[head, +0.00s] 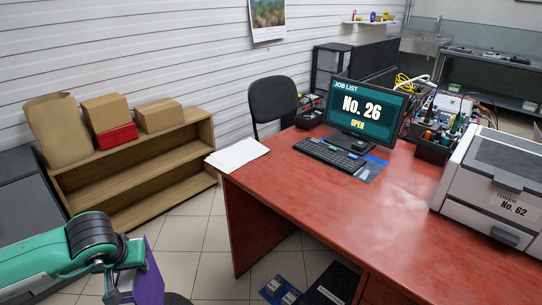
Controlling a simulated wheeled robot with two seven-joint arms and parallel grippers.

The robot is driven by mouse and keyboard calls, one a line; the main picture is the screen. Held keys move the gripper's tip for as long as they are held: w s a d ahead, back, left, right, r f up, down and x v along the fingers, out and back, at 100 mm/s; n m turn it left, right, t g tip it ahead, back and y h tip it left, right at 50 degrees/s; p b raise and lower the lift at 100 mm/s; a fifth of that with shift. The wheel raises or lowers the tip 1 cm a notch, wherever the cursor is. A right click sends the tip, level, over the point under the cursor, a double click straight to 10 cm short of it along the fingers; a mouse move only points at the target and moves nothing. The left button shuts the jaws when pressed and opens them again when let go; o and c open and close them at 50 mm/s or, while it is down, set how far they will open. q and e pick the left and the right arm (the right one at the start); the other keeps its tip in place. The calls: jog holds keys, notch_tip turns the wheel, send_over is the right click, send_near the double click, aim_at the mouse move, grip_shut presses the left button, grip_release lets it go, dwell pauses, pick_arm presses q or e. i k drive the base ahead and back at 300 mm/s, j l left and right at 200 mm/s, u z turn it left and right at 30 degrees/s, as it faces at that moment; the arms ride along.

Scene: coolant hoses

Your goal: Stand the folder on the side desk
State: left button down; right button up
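A purple folder (151,279) stands upright at the lower left, cut off by the bottom edge of the head view. My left gripper (128,284), on the green arm, is at the folder and appears shut on it, holding it clear of the floor. The fingertips are mostly hidden. A red desk (310,215) fills the middle and right; the folder is to the left of it and apart from it. I cannot tell whether this is the side desk. My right gripper is not in view.
On the red desk are papers (237,155), a keyboard (330,155), a monitor (363,113), a tool box (436,140) and a printer (497,190). Its front middle is clear. A wooden shelf (140,162) with boxes and a black chair (273,100) stand behind.

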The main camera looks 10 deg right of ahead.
aim_at(378, 229)
jog(key=j+z, duration=0.1)
jog(key=z, duration=0.35)
jog(key=k+z, duration=0.1)
jog(key=z, duration=0.3)
jog(key=k+j+z, duration=0.1)
jog(key=z, duration=0.35)
